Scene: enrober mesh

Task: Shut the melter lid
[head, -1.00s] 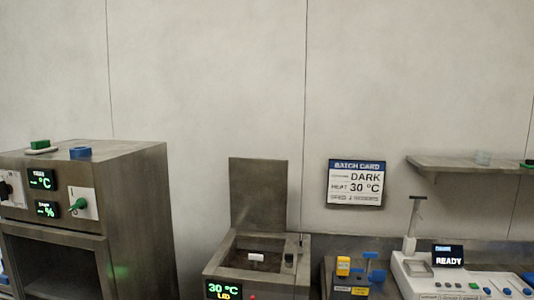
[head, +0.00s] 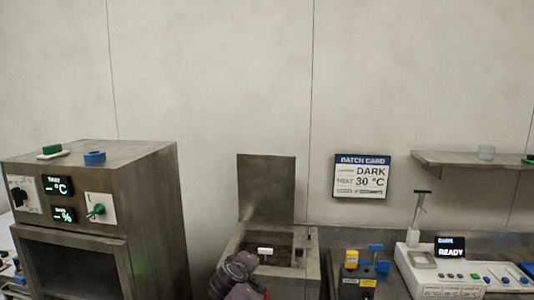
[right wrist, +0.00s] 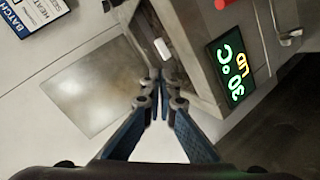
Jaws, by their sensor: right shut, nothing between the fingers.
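The melter (head: 310,272) is a grey metal box with an open basin. Its lid (head: 266,188) stands upright at the back, fully open. A small white piece (head: 265,251) shows in the basin. In the right wrist view the flat grey lid (right wrist: 85,85) is at left. The melter's lit display (right wrist: 232,74), reading 30 °C and LID, is at right. My right gripper (right wrist: 159,82) is shut and empty, its tips between lid and display in the picture; I cannot tell its distance from either. My right arm covers the melter's front in the head view. My left gripper is out of view.
A tall metal cabinet (head: 150,215) stands left of the melter. To the right are a small box with yellow and blue parts (head: 356,285) and a white READY device (head: 415,262). A batch card (head: 361,176) and a shelf (head: 460,160) are on the wall.

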